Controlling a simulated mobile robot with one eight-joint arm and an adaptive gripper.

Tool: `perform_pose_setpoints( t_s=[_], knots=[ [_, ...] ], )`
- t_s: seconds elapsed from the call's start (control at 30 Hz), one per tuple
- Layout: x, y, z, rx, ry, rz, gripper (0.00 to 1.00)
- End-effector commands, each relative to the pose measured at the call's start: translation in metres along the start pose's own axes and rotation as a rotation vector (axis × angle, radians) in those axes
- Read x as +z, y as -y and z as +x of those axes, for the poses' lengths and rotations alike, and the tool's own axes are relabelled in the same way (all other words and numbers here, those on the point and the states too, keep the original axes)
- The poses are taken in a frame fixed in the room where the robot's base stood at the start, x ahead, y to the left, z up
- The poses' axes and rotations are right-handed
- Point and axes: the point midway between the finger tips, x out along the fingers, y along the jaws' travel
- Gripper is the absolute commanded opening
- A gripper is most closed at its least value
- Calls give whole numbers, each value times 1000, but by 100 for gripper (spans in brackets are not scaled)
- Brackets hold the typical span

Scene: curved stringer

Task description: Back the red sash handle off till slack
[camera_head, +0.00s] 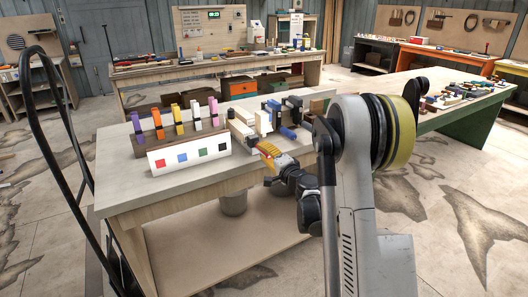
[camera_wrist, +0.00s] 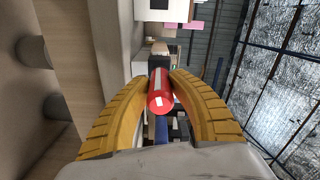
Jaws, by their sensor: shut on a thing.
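The red sash handle (camera_wrist: 160,95) shows in the wrist view as a red cylinder with a pale stripe, its round end towards the camera. My gripper (camera_wrist: 161,84) has its two yellow ribbed fingers closed on the handle, one on each side. In the head view my gripper (camera_head: 268,152) is at the front edge of the workbench, beside pale wooden blocks and clamps (camera_head: 262,122). The red handle is mostly hidden there by the fingers. How tight the handle's clamp is cannot be seen.
More tools lie on the right bench. The bench's front left is clear.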

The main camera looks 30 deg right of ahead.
Motion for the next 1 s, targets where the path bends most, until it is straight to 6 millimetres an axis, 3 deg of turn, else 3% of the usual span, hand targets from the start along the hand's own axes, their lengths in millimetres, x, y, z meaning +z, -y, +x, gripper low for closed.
perform_pose_setpoints(
  t_s=[1.0],
  knots=[
    [-1,-1,0,-1,0,-925,0]
  ],
)
